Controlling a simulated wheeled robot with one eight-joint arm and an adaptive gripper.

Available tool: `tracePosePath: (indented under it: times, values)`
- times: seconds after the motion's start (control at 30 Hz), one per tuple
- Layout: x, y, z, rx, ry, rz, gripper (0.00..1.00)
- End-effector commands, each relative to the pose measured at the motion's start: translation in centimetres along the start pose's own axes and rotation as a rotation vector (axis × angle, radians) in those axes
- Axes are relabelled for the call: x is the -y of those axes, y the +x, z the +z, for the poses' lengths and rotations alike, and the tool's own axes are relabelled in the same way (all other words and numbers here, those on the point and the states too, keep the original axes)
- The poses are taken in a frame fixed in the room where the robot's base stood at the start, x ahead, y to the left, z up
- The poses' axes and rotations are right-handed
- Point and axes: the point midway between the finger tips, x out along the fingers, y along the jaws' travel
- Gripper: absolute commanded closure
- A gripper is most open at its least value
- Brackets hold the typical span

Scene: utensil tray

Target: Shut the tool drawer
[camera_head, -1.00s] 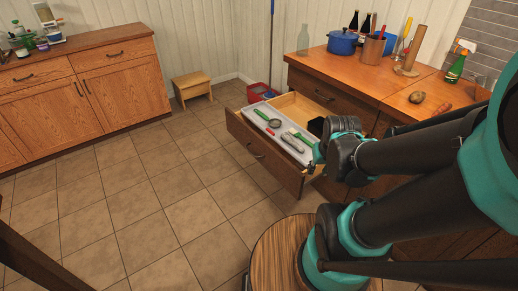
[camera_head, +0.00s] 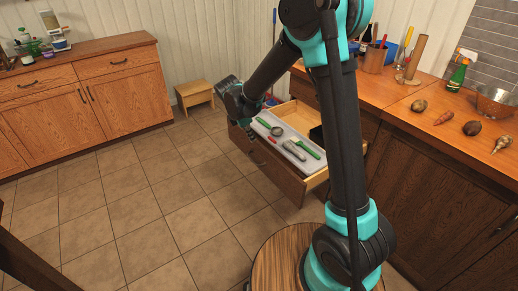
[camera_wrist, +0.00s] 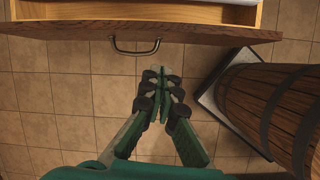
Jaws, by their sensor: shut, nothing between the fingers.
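The wooden tool drawer (camera_head: 285,181) stands pulled out from the cabinet under the right counter. It holds a light grey tray (camera_head: 312,167) with a green-handled ladle (camera_head: 277,131), a green-handled spatula (camera_head: 307,148) and other tools. My gripper (camera_head: 246,128) hangs by the far left end of the drawer in the head view; its fingertips are hard to make out there. In the wrist view my gripper (camera_wrist: 161,73) is shut and empty, in front of the drawer front (camera_wrist: 220,35) and its dark handle (camera_wrist: 136,49), with a gap in the picture between them.
My arm crosses in front of the counter and hides part of the drawer's right end. The counter (camera_head: 400,93) carries a spray bottle (camera_head: 460,72), a metal bowl (camera_head: 495,102) and several vegetables. A stool (camera_head: 195,93) stands behind.

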Motion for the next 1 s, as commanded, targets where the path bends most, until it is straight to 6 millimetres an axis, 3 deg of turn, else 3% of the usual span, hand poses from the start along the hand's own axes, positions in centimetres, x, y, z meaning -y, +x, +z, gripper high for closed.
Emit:
tracePosePath:
  times: [0.1,0.27,0.47,0.87,1.0]
  values:
    - [-1.6,0.2,-2.1,0.021,-0.12,-0.006,1.0]
    - [-2.2,0.7,-2.9,0.032,-0.177,-0.01,1.0]
    - [-2.2,3.1,-2.7,0.031,-0.177,-0.011,1.0]
    - [-2.0,10.8,-2.5,0.031,-0.174,-0.011,1.0]
    - [-2.4,11.2,-0.2,0.031,-0.172,-0.011,1.0]
